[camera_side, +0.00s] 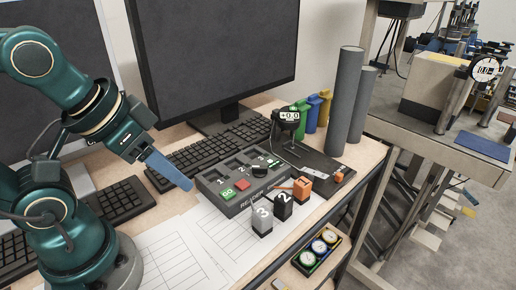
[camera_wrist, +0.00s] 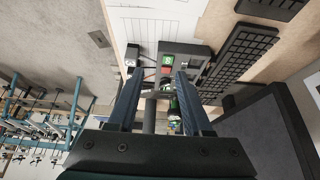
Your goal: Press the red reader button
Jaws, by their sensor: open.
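The dark grey reader box (camera_side: 240,180) sits on the desk, with numbered slots along its top. Its red button (camera_side: 242,184) is beside a green GO button (camera_side: 228,193) near the front left. In the wrist view the red button (camera_wrist: 166,70) and green button (camera_wrist: 167,60) show beyond the fingertips. My gripper (camera_side: 188,186) is to the left of the reader, above the desk, apart from the red button. In the wrist view my gripper (camera_wrist: 158,78) has two separated fingers with nothing held between them.
A keyboard (camera_side: 205,152) and monitor (camera_side: 210,55) are behind. A dial gauge stand (camera_side: 289,122) is to the right. Paper sheets (camera_side: 180,250) lie flat in front.

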